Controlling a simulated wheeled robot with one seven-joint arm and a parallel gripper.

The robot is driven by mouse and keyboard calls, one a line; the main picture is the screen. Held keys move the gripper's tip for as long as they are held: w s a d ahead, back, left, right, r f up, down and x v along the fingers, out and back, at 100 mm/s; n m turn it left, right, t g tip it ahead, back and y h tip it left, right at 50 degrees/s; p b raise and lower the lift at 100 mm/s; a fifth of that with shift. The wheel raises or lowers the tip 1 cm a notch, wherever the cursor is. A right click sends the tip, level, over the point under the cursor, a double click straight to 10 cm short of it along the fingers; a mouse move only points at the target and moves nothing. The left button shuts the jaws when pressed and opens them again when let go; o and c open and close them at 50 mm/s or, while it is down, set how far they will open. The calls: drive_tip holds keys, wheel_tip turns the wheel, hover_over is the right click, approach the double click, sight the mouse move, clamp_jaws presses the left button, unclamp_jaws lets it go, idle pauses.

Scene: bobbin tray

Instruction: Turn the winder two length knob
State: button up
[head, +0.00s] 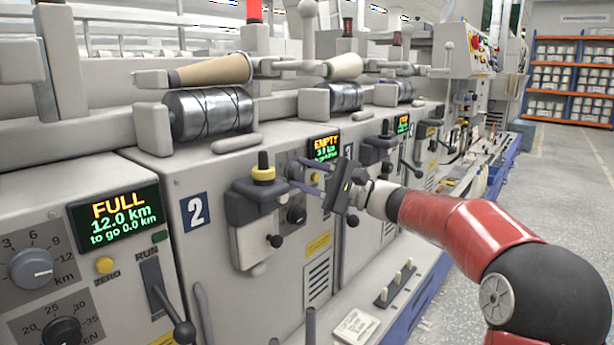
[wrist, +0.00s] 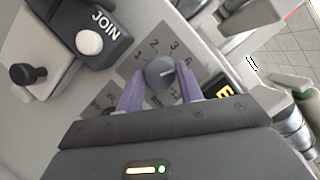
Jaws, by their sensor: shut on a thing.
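The winder two length knob (wrist: 159,73) is a grey round knob on a dark dial plate in the wrist view. A light mark on it points to the right of that picture. My gripper (wrist: 161,85) has its two purple fingers on opposite sides of the knob, shut on it. In the head view my gripper (head: 293,175) reaches the panel right of the "2" label (head: 195,211), and its fingers largely hide the knob there. Winder two's display (head: 324,146) reads EMPTY, with a length line that looks like 3.0 km.
A dark lower knob (head: 296,215) sits below my fingers. Left of them is the joiner unit (head: 252,205) with a yellow-collared post; its white JOIN button (wrist: 89,41) shows in the wrist view. Winder one's display (head: 118,219) reads FULL 12.0 km. The aisle floor at right is clear.

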drive_tip(key=o, duration=1)
drive_tip(key=v, duration=0.7)
drive_tip(key=shift+s+d+b, duration=0.1)
drive_tip(key=shift+d+b, duration=0.25)
drive_tip(key=shift+d, duration=0.05)
